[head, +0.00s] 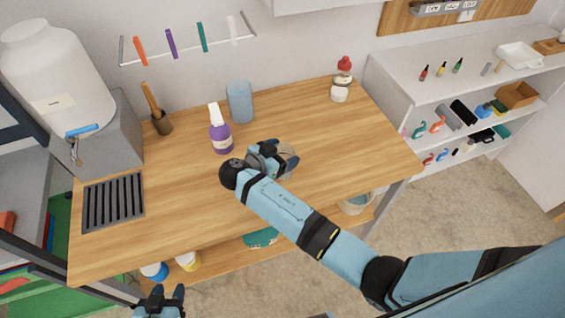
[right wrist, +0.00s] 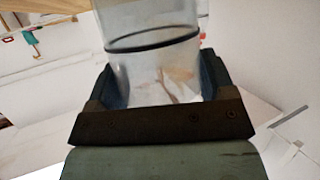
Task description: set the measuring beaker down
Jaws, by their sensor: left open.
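The measuring beaker (right wrist: 152,45) is a clear cylinder with a dark ring around it. In the right wrist view it sits between both fingers of my right gripper (right wrist: 155,85), which is shut on it. In the head view my right gripper (head: 272,157) is over the middle of the wooden table (head: 330,140). A small pale part of the beaker (head: 291,162) shows beside the fingers; the rest is hidden. I cannot tell whether its base touches the tabletop. My left gripper (head: 160,301) is open and empty in front of the table's near edge.
A purple spray bottle (head: 221,138) and a blue cylinder (head: 240,102) stand behind my right gripper. A red-capped bottle (head: 341,85) stands at the back right, and a black grate (head: 113,202) lies at the left. The table's right and front-left areas are clear.

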